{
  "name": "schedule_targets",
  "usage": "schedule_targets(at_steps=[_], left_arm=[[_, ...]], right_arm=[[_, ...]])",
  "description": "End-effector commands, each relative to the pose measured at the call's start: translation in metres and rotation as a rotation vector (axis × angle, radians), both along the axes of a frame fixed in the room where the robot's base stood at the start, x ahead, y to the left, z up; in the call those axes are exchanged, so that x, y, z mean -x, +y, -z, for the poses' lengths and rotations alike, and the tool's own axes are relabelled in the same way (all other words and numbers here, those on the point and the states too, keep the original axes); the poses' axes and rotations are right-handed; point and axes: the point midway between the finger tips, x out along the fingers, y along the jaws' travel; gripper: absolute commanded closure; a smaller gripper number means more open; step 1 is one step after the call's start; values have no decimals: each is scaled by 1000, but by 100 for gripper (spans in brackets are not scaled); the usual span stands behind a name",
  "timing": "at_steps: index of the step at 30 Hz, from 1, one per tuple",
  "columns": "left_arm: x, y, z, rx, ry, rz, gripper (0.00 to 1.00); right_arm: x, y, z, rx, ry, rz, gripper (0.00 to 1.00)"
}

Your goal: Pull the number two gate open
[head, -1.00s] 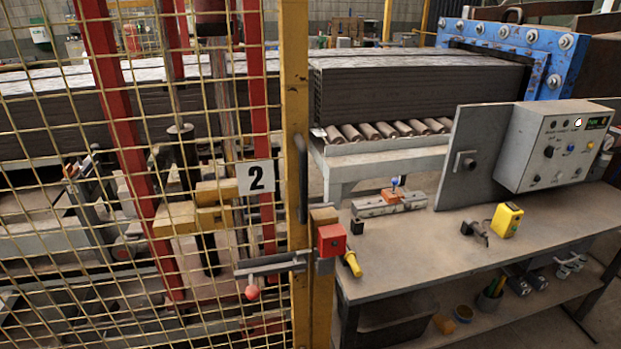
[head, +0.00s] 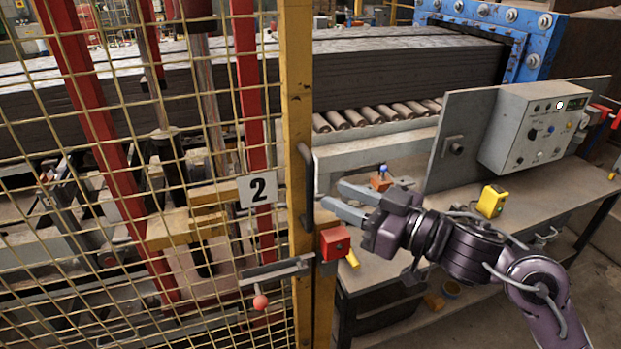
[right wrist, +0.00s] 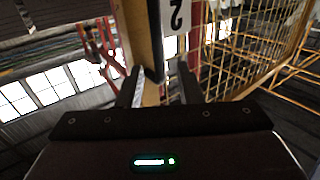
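The number two gate is yellow wire mesh in a yellow frame (head: 296,85), at the left of the head view. Its white plate (head: 262,189) reads "2". Below are a grey sliding bolt (head: 275,271) with a red knob (head: 261,301) and a red box (head: 335,243) on the post. My right gripper (head: 333,194) is open, its fingertips close to the handle. In the right wrist view the handle (right wrist: 154,74) shows between the spread fingers. My left gripper is out of view.
Right of the gate stands a workbench (head: 545,200) with a grey control box (head: 533,128) and a yellow device (head: 492,201). A roller conveyor (head: 375,115) with a long dark slab lies behind. Red posts and machinery stand behind the mesh.

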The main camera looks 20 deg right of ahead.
Motion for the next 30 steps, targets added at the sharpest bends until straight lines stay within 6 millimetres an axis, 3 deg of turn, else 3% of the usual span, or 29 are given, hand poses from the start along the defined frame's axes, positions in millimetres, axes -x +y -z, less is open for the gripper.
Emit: schedule_targets(at_steps=[15, 26, 30], left_arm=[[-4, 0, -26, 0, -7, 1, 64], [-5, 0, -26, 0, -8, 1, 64], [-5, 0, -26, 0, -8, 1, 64]], right_arm=[[-55, 38, -1, -4, 2, 5, 67], [-60, 42, 1, 0, 1, 5, 67], [-60, 42, 1, 0, 1, 5, 84]])
